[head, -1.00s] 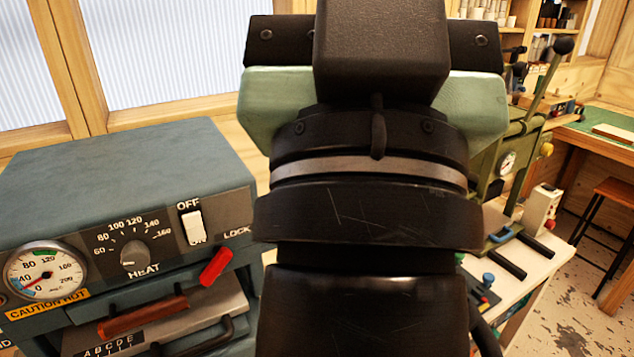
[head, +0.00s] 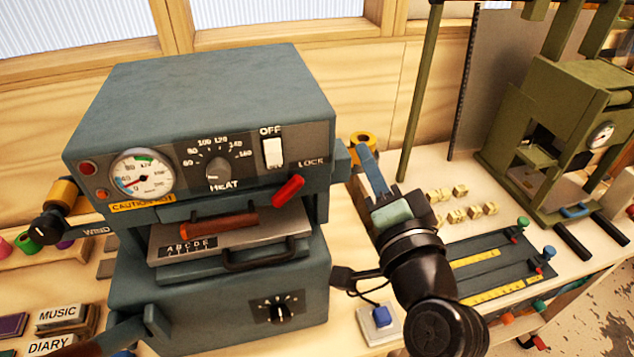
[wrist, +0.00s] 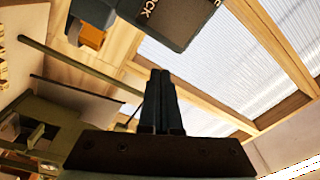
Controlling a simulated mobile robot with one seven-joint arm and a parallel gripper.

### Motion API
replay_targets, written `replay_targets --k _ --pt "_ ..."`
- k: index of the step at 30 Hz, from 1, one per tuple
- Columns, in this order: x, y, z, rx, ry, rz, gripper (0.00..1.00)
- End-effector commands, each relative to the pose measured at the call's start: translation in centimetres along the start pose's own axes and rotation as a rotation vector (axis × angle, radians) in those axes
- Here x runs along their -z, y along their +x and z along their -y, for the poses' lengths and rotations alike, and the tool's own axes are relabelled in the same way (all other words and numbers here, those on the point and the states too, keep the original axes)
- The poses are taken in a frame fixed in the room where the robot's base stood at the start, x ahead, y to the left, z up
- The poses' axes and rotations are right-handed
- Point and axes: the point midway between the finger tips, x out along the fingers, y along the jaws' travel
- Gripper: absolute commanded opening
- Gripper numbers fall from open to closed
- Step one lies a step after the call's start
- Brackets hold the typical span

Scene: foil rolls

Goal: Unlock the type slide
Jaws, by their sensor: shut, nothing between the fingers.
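The type slide (head: 270,230) is a grey metal tray with an "ABCDE" label and a dark handle, set in the front opening of the blue-grey heat machine (head: 200,110). A red lever (head: 288,190) beside the word LOCK sits above the slide, tilted up to the right. My gripper (head: 362,148) is right of the machine, apart from the lever, pointing up and away. In the wrist view its fingers (wrist: 160,75) are together and empty. The machine's LOCK corner (wrist: 165,15) shows at the top there; the red lever is not visible in that view.
A yellow roll (head: 363,142) is behind my gripper. Small brass type blocks (head: 460,213) and a dark slotted board (head: 490,265) lie to the right, before a green press (head: 560,140). Windows are behind.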

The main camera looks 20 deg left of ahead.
Motion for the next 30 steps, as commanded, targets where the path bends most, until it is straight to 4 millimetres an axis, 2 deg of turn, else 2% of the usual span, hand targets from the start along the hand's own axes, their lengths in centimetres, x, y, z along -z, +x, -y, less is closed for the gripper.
replay_targets --k 1,3,6,9,12,18,26,30 --pt "-2.1 -0.5 -2.7 -0.015 0.18 0.067 0.0" --pt "-4.8 -1.6 -5.5 -0.013 0.43 0.142 0.0" --pt "-7.7 -3.7 -8.3 0.0 0.751 0.209 0.0" --pt "-9.4 -5.7 -10.0 0.024 1.0 0.24 0.0" --pt "-10.3 -7.1 -11.0 0.047 1.166 0.251 0.0" --pt "-10.7 -8.2 -11.6 0.073 1.283 0.256 0.0" --pt "-10.6 -8.2 -11.5 0.074 1.28 0.256 0.0" --pt "-10.7 -7.5 -11.3 0.075 1.279 0.258 0.0"
